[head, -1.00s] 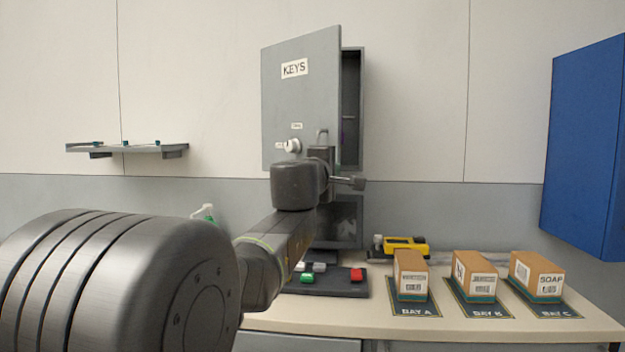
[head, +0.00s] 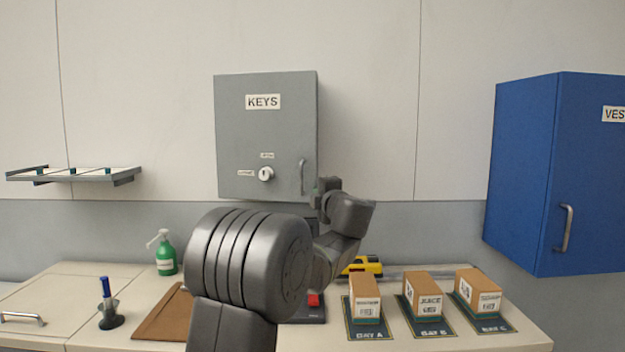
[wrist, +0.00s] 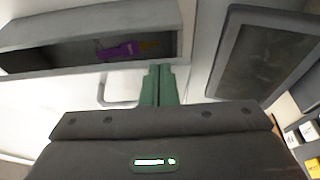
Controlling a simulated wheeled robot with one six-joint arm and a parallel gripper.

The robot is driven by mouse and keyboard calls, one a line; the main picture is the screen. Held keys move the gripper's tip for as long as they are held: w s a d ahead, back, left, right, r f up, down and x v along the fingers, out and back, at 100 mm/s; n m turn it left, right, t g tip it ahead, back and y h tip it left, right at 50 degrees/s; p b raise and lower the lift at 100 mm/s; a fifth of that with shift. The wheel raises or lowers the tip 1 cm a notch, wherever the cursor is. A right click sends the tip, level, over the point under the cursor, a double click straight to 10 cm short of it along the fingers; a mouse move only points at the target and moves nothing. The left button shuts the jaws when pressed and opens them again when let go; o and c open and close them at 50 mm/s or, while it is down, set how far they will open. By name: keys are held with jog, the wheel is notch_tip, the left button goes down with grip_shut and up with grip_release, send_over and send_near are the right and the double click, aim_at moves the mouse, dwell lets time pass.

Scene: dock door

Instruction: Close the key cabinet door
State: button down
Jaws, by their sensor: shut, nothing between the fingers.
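The grey key cabinet door (head: 240,135), labelled KEYS, faces me in the head view with its lock knob (head: 266,174) and bar handle (head: 302,176). Its right edge leans slightly toward me. In the wrist view, a gap into the cabinet (wrist: 60,25) still shows, with a purple item (wrist: 120,50) inside, so the door looks ajar. My gripper (head: 318,188) is at the door's lower right edge, right of the handle. In the wrist view its shut, empty fingers (wrist: 158,70) are close beside the handle (wrist: 103,90); contact cannot be told.
A dark panel (wrist: 265,55) is to the right in the wrist view. Below are boxes on bay mats (head: 365,292), a yellow tool (head: 362,266) and a green pump bottle (head: 166,254). A blue cabinet (head: 522,175) hangs right, a shelf (head: 75,174) left. Wall beside the door is clear.

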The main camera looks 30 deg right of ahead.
jog(key=w+d+n+y+p, duration=0.1)
jog(key=w+d+p, duration=0.3)
jog(key=p, duration=0.2)
jog(key=shift+w+d+r+y, duration=0.15)
jog(key=shift+w+d+y, duration=0.15)
jog(key=shift+d, duration=0.1)
dwell(0.4)
